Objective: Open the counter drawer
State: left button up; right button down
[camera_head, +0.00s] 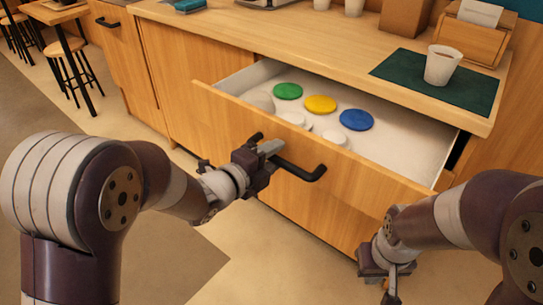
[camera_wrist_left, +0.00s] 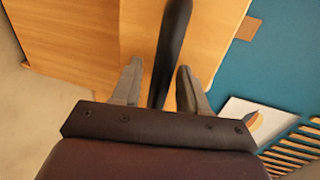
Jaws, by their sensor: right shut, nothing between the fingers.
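The counter drawer (camera_head: 330,170) is pulled out from the wooden counter, and its white inside shows. Its black bar handle (camera_head: 305,171) is on the front panel. My left gripper (camera_head: 268,150) is at the handle's left end. In the left wrist view, the handle (camera_wrist_left: 172,40) passes between the two fingers of my left gripper (camera_wrist_left: 160,85), which stand apart with a gap on the left side, so it is open around the bar. My right gripper (camera_head: 388,284) is low in front of the counter at the right, shut and empty.
In the drawer lie a green disc (camera_head: 288,91), a yellow disc (camera_head: 320,104), a blue disc (camera_head: 356,120) and several white round things. On the countertop (camera_head: 300,43) a white cup (camera_head: 442,65) stands on a dark green mat (camera_head: 398,70). Stools stand at the far left.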

pick_arm(q)
jog(key=p+v, duration=0.3)
jog(key=v, duration=0.9)
jog(key=shift+s+a, duration=0.2)
jog(key=shift+s, duration=0.1)
